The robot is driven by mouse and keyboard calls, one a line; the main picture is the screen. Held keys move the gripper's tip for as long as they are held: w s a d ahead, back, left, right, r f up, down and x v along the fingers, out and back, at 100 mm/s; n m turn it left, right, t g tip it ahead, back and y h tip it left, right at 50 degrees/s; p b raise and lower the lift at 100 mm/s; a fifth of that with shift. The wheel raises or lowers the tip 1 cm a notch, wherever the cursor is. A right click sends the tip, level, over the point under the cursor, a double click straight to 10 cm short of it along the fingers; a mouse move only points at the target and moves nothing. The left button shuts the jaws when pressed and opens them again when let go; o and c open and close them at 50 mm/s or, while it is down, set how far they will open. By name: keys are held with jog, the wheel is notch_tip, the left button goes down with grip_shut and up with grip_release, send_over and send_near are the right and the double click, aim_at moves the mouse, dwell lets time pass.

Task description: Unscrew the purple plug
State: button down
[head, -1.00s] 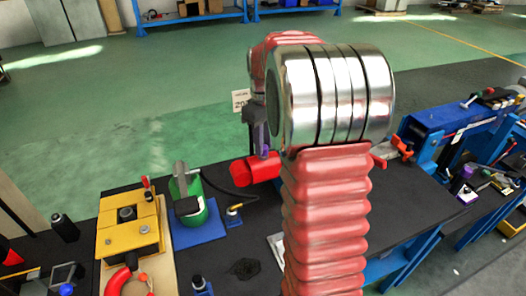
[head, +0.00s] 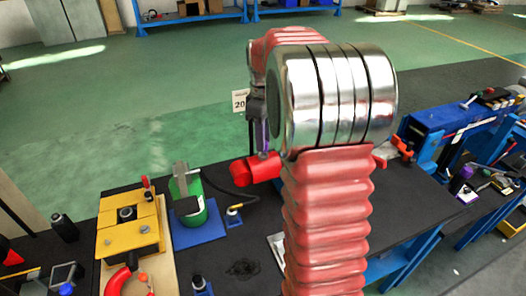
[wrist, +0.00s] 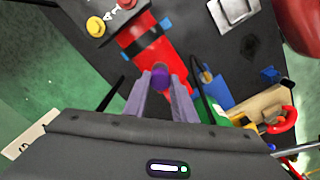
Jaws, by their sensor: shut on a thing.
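The purple plug (wrist: 160,77) shows as a round purple knob in the wrist view, at the end of a red cylinder (wrist: 143,44) with a dark band. My gripper (wrist: 160,82) has its two pale fingers on either side of the plug, shut on it. In the head view the red cylinder (head: 256,170) lies on the dark bench, partly hidden by my arm. My gripper (head: 263,152) points down at it there. The plug cannot be made out clearly in that view, and its thread is hidden.
A green container (head: 189,199) on a blue base and a yellow block fixture (head: 128,240) stand left of the cylinder. A dark hose (head: 236,199) runs beside it. A blue bench unit (head: 445,128) is at right. My arm hides the bench's middle.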

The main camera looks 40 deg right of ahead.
jog(key=shift+r, duration=1.2)
